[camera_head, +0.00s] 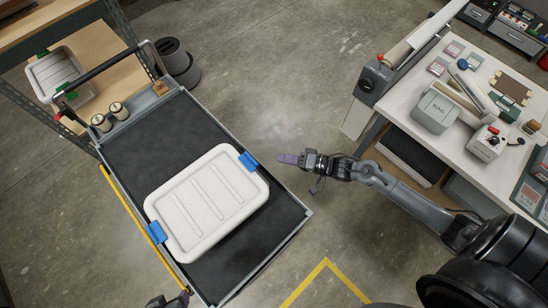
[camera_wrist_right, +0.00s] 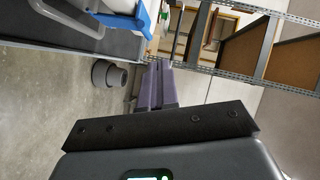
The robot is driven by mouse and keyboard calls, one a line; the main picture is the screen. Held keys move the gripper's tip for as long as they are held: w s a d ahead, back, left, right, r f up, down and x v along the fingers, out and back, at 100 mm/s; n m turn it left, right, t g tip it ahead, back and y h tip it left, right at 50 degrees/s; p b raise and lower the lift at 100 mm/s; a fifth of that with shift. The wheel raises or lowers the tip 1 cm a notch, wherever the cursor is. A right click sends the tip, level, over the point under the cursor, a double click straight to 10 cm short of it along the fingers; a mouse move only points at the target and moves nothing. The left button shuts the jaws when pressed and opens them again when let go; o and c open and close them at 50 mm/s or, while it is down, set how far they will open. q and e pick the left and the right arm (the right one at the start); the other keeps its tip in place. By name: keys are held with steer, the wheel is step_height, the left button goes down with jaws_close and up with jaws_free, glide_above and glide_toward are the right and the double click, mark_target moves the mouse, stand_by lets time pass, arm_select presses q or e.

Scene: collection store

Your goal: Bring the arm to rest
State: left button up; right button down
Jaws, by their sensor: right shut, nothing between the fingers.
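My right gripper (camera_head: 288,158) reaches in from the right in the head view and is held in the gap between the cart and the white table. Its purple fingers are shut with nothing between them, and they also show in the right wrist view (camera_wrist_right: 158,85). The fingertips are apart from the white lidded box (camera_head: 207,203) and its blue latch. A small part of my left gripper (camera_head: 178,300) shows at the bottom edge, beside the cart's near corner; its fingers are too cut off to read.
The white box lies on the black-topped cart (camera_head: 140,140). A white table (camera_head: 460,115) with a grey box (camera_head: 434,112) and several tools stands at the right. Open concrete floor lies between cart and table.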

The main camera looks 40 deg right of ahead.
steer(key=r+v, duration=0.1)
steer(key=v, duration=0.5)
steer(key=a+r+h+p, duration=0.4)
steer(key=a+r+p, duration=0.2)
steer(key=a+r, duration=0.55)
steer(key=s+d+n+g+h, duration=0.3)
steer(key=s+n+g+h, duration=0.2)
steer(key=s+n+g, duration=0.4)
steer(key=s+f, duration=0.1)
steer(key=s, duration=0.2)
steer(key=shift+s+p, duration=0.3)
steer(key=shift+p, duration=0.05)
stand_by(0.8)
